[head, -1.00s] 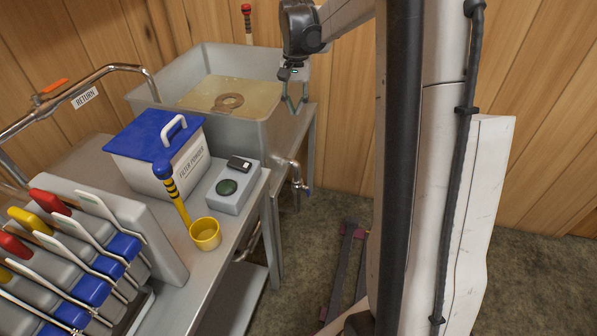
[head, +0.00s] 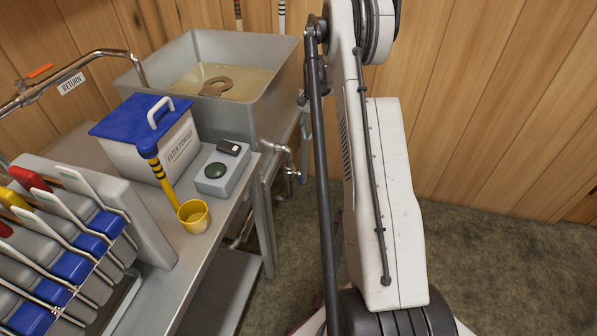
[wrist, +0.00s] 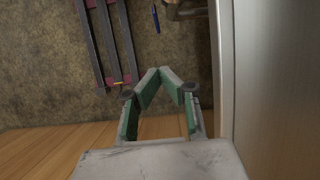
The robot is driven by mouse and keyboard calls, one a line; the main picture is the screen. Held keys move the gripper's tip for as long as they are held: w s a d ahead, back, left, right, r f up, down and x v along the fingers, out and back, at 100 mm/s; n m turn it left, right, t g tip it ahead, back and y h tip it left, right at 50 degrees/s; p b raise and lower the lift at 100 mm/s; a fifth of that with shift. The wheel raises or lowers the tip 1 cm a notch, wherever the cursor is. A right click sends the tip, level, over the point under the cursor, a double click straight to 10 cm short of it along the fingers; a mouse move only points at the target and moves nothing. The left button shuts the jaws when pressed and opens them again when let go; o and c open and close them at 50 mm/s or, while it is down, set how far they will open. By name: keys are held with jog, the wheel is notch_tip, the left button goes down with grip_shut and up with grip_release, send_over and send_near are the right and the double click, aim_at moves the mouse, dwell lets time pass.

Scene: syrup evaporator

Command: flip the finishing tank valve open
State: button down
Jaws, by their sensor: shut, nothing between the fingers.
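The finishing tank (head: 272,100) is the large open grey metal tank at the back, holding yellowish liquid and a flat brown ring. Its valve (head: 289,170) is a metal spout low on the tank's front right, with a small blue handle. In the wrist view the blue handle (wrist: 155,18) shows at the top, beside the metal valve body (wrist: 186,9). My gripper (wrist: 159,71) has its fingertips together, with nothing between them. It is apart from the handle, which lies beyond the tips. In the head view my arm mostly hides the gripper, at the tank's right side.
The tank's pale wall (wrist: 240,80) stands close on the gripper's right in the wrist view. A steel table holds a blue-lidded filter powder box (head: 150,130), a control box (head: 222,168) and a yellow cup (head: 194,215). A dark rail frame (wrist: 107,40) lies on the floor.

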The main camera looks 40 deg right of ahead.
aim_at(301, 178)
jog(key=s+a+r+b+x, duration=0.1)
jog(key=b+x, duration=0.3)
jog(key=x, duration=0.9)
jog(key=shift+s+a+f+b, duration=0.2)
jog(key=shift+s+a+b, duration=0.2)
jog(key=shift+a, duration=0.1)
jog(key=shift+w, duration=0.15)
